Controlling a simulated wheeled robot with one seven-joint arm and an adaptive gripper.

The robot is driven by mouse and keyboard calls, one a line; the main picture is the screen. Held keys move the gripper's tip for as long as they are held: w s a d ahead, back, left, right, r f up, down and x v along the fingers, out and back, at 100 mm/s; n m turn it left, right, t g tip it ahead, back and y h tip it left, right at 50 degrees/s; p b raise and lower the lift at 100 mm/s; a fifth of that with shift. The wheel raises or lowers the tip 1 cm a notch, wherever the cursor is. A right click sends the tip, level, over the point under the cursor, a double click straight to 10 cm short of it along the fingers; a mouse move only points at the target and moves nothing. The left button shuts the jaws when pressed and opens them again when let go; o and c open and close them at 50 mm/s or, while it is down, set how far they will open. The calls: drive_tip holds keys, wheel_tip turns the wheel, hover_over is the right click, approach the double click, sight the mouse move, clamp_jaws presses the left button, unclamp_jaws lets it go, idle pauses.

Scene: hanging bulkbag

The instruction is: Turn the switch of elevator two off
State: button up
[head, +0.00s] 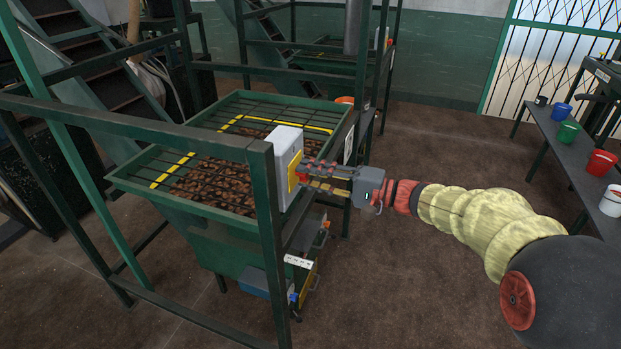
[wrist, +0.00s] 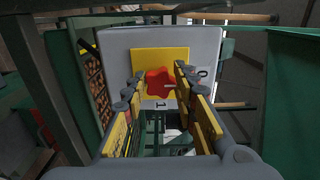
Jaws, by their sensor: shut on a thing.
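A grey switch box (head: 286,150) is fixed to a dark green post of the frame around a hopper. In the wrist view its front carries a yellow plate (wrist: 171,56) with a red rotary switch knob (wrist: 157,79). A "1" is marked below the knob and a "0" to its right. My gripper (head: 304,177) reaches the box from the right, with its fingers on either side of the knob and shut on it. The fingers partly hide the plate. I cannot tell exactly which way the knob points. No elevator number is readable.
Behind the box is a green hopper (head: 129,178) with a grid over brown lumps. Green posts and rails surround it. A table (head: 549,128) with coloured buckets stands at the right. Stairs (head: 87,50) rise at the back left. Brown floor is clear between hopper and table.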

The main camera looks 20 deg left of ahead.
drive_tip(key=shift+f, duration=0.1)
drive_tip(key=o, duration=1.2)
drive_tip(key=shift+c, duration=0.2)
drive_tip(key=d, duration=1.2)
drive_tip(key=shift+s, duration=0.45)
